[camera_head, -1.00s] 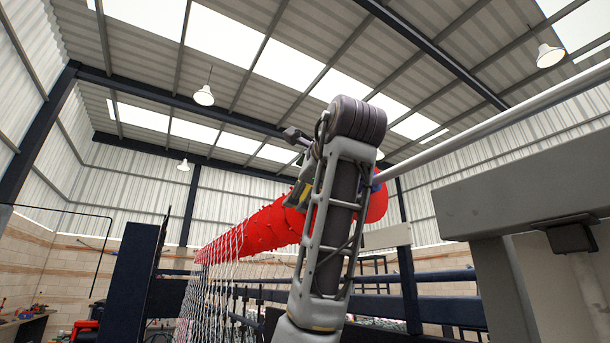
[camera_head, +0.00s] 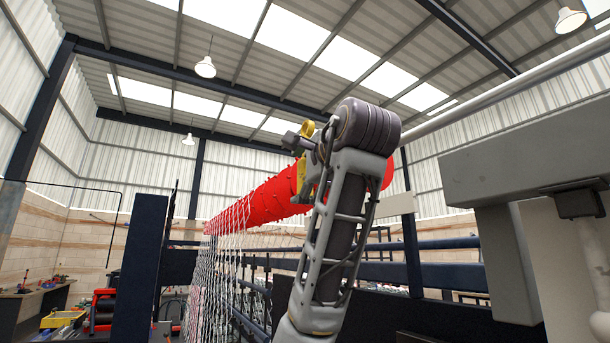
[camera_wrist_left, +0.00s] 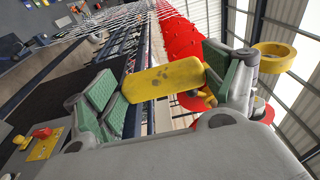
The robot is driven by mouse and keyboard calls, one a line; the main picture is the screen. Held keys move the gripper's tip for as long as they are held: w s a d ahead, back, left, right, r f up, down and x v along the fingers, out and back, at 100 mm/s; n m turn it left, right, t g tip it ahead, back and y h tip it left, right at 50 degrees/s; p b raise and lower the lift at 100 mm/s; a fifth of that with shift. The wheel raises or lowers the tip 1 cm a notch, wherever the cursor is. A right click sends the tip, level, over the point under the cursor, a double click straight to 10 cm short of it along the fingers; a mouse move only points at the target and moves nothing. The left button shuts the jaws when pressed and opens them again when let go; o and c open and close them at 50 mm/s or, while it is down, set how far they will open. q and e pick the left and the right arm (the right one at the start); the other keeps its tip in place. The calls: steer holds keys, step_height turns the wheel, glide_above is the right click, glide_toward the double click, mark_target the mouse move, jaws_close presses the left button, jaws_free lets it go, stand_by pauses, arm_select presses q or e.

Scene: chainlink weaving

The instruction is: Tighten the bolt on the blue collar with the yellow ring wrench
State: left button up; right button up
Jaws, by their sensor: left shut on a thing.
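The yellow ring wrench (camera_wrist_left: 162,80) lies across my left gripper (camera_wrist_left: 165,84), between its two green-padded fingers. A yellow ring (camera_wrist_left: 275,57) shows beyond the right-hand finger. In the head view the wrench's yellow part (camera_head: 306,129) stands up at the left of my wrist, beside the red roller (camera_head: 262,204). My left gripper (camera_head: 300,141) is partly hidden there by my own forearm. I cannot make out the blue collar or its bolt in the current views. My right gripper is in neither view.
White chain-link mesh (camera_head: 222,255) hangs below the red roller. A dark blue post (camera_head: 139,250) stands at the left. A grey frame (camera_head: 525,150) fills the right side, with a pale pipe (camera_head: 490,95) above it. Dark rails run behind my arm.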

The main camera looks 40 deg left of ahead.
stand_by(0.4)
arm_select(q)
steer(key=shift+w+d+p, duration=0.3)
steer(key=shift+w+d, duration=0.05)
steer(key=shift+w, duration=0.5)
steer(key=shift+w+d+p, duration=0.25)
steer(key=shift+w+d, duration=0.15)
steer(key=shift+w, duration=0.5)
steer(key=shift+w+d+p, duration=0.3)
steer(key=shift+w+d, duration=0.05)
steer(key=shift+w, duration=0.5)
steer(key=shift+w+d, duration=0.1)
steer(key=shift+w, duration=0.15)
steer(key=shift+w+d+p, duration=0.35)
steer(key=shift+w+p, duration=0.1)
steer(key=shift+w, duration=0.3)
steer(key=shift+w+d, duration=0.2)
steer(key=shift+w, duration=0.3)
